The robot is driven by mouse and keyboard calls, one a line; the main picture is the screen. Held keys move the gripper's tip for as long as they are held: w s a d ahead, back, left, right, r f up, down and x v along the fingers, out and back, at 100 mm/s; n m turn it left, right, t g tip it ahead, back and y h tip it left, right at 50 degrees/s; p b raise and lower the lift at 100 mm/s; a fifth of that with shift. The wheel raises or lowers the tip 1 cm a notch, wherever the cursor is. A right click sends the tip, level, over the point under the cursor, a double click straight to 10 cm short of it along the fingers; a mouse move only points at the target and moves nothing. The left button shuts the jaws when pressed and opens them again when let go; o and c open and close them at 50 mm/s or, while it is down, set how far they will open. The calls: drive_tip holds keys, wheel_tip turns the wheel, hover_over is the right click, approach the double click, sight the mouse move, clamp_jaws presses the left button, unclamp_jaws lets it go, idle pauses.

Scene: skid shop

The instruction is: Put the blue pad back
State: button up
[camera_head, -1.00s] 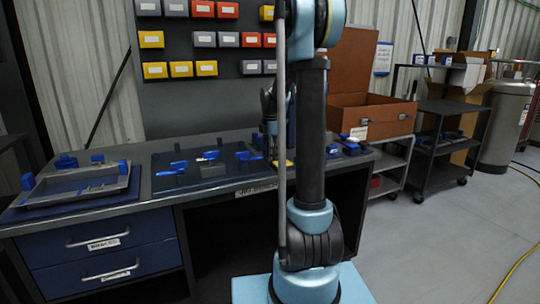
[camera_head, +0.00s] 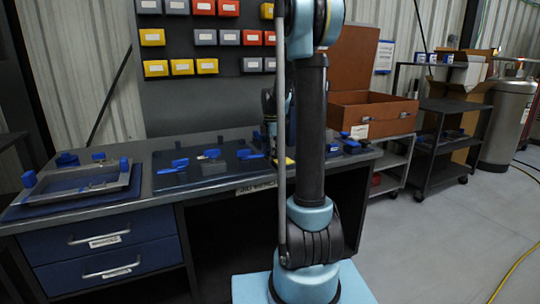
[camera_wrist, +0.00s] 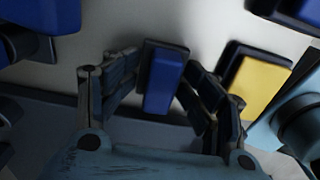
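The blue pad (camera_wrist: 164,82) is a small block with a blue face and dark sides. In the wrist view it stands between the two fingers of my gripper (camera_wrist: 162,72), close to both. I cannot tell whether the fingertips press on it or leave a small gap. In the head view my gripper is mostly hidden behind my own arm, low over the bench (camera_head: 225,192), and the pad between the fingers cannot be made out there.
A yellow-faced block (camera_wrist: 260,88) is right of my right finger. Blue-handled clamps (camera_head: 180,163) stand on a dark plate beside the gripper. A shallow tray (camera_head: 75,192) lies at the bench's left. A brown case (camera_head: 368,115) stands right. Bins hang on the back panel (camera_head: 205,100).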

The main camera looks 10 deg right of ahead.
drive_tip(key=shift+r, duration=0.15)
wheel_tip(320, 180, up, 18)
drive_tip(key=s+f+m+t, duration=0.1)
drive_tip(key=s+f+m, duration=0.4)
drive_tip(key=s, duration=0.6)
drive_tip(key=s+f+m, duration=0.4)
drive_tip(key=s+m, duration=0.2)
drive_tip(key=s, duration=0.5)
drive_tip(key=s+f+m+t, duration=0.1)
drive_tip(key=s+f+m, duration=0.8)
drive_tip(key=s+f, duration=0.6)
drive_tip(key=shift+f+m, duration=0.15)
drive_tip(key=shift+m, duration=0.25)
drive_tip(key=shift+w, duration=0.1)
